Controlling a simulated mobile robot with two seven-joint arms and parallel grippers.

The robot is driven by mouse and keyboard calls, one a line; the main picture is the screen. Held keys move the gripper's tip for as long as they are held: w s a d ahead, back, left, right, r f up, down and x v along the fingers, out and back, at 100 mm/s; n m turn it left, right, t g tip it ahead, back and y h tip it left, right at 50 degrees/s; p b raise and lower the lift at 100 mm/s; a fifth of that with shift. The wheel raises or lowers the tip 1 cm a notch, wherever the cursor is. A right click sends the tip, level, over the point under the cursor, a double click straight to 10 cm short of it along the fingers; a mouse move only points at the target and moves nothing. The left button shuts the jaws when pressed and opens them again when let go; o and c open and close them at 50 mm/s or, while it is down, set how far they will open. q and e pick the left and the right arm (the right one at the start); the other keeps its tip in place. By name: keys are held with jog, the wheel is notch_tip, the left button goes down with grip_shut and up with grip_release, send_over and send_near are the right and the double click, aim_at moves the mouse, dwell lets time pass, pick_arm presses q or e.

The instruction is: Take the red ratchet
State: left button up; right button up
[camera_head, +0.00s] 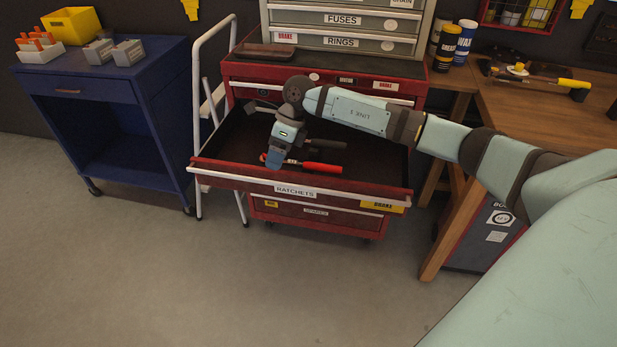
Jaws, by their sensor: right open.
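The red ratchet (322,168) lies in the open drawer labelled RATCHETS (215,164), its red handle pointing right and its metal shaft running left under my gripper. My right gripper (272,161) reaches down into the drawer over the shaft and head end of the red ratchet. It is open; whether the fingers touch the ratchet I cannot tell, and the ratchet's head is partly hidden. A darker ratchet (327,144) lies just behind the red one, partly covered by my arm. My left gripper is not in view.
The red tool chest (240,73) carries a grey drawer cabinet (342,31). A white stepladder (197,120) stands at its left, beside a blue cart (60,88). A wooden workbench (525,102) stands at the right. The floor in front is clear.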

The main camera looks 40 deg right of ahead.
jog(key=w+d+r+h+b, duration=0.1)
jog(key=d+r+h, duration=0.15)
jog(key=d, duration=0.35)
jog(key=w+d+r+h+b, duration=0.1)
jog(key=d+h, duration=0.2)
jog(key=d, duration=0.4)
send_over(313, 163)
jog(key=f, duration=0.6)
jog(key=shift+w+d+f, duration=0.2)
jog(key=shift+w+f, duration=0.05)
jog(key=shift+f, duration=0.1)
jog(key=shift+s+a+f, duration=0.1)
jog(key=shift+s+f, duration=0.05)
jog(key=shift+f, duration=1.45)
jog(key=shift+s+a+f, duration=0.1)
jog(key=shift+s+f, duration=0.05)
jog(key=shift+f, duration=1.4)
grip_shut()
jog(key=shift+r, duration=0.1)
